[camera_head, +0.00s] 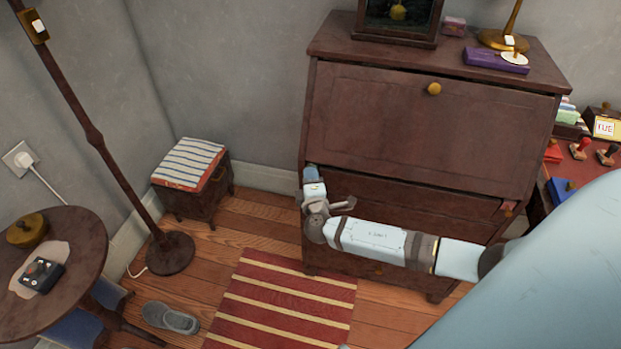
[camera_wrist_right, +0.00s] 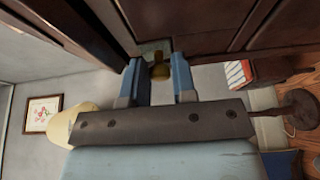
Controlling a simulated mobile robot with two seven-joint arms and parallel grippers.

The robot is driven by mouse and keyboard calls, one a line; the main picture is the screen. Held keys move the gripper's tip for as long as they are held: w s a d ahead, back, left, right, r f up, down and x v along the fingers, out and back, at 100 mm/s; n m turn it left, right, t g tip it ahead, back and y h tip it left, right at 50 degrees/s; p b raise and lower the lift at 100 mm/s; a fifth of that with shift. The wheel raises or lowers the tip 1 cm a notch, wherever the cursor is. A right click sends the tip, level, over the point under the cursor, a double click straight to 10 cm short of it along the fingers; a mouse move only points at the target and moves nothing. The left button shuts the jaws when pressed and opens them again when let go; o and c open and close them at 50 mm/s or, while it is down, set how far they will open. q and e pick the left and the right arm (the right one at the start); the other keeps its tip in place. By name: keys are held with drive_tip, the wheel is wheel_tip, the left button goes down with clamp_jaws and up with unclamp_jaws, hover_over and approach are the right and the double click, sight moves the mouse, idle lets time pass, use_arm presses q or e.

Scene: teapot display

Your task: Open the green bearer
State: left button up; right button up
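The dark wooden bureau (camera_head: 400,130) has its slanted front closed, with a brass knob (camera_head: 434,89) near its top edge. My right gripper (camera_head: 311,172) is at the bureau's left front edge, just below the slanted front. In the right wrist view, my right gripper (camera_wrist_right: 159,78) has its blue fingers apart, one on each side of a small brass knob (camera_wrist_right: 158,71). Behind that knob a small pale greenish end face, seemingly the green bearer (camera_wrist_right: 154,47), shows partly. A reddish bearer end (camera_head: 508,207) sits at the bureau's right side. My left gripper is out of view.
A striped-top stool (camera_head: 189,163), a lamp stand (camera_head: 172,252) and a round table (camera_head: 85,240) stand at left. A slipper (camera_head: 170,317) and a striped rug (camera_head: 283,300) lie on the floor. A desk with stamps (camera_head: 580,148) is at right.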

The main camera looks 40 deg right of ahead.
clamp_jaws()
drive_tip(key=s+a, duration=1.2)
drive_tip(key=a, duration=0.3)
drive_tip(key=shift+s, duration=0.3)
drive_tip(key=shift+d, duration=0.1)
drive_tip(key=shift+o, duration=2.4)
unclamp_jaws()
